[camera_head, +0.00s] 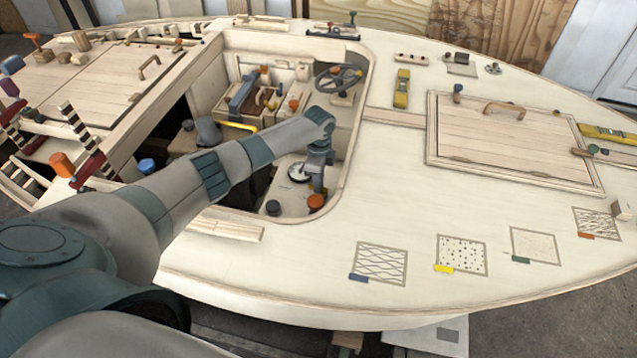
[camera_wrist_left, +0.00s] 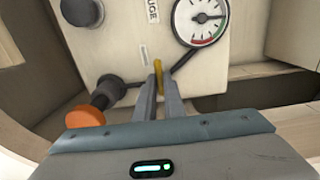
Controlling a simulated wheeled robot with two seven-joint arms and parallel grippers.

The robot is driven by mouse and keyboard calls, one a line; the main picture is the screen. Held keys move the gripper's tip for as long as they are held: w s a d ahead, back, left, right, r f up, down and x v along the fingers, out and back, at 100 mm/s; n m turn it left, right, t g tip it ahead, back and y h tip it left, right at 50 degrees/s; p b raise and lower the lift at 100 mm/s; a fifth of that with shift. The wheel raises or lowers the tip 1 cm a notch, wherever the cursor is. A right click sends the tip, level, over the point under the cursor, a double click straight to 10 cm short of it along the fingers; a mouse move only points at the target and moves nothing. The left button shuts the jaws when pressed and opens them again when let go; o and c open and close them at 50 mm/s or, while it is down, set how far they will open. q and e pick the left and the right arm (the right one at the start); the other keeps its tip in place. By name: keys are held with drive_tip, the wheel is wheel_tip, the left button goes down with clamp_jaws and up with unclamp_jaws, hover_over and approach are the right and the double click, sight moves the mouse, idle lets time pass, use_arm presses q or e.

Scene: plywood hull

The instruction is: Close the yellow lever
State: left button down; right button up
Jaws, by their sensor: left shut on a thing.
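The yellow lever (camera_wrist_left: 158,72) shows in the left wrist view as a narrow yellow piece between my fingertips, in front of a pale panel. It points roughly up and down in that picture, beside a dark pipe. My left gripper (camera_wrist_left: 160,90) is shut on it, and the fingers hide part of it. In the head view my left gripper (camera_head: 318,186) reaches down into the cockpit, beside the round gauge, and the lever cannot be made out there. My right gripper is in neither view.
The cockpit rim (camera_head: 352,150) surrounds my wrist. A steering wheel (camera_head: 338,78) and a yellow bar (camera_head: 236,125) are further back.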

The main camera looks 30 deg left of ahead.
use_arm(q)
drive_tip(key=c, duration=1.8)
unclamp_jaws()
drive_tip(key=shift+c, duration=0.2)
drive_tip(key=shift+r, duration=0.2)
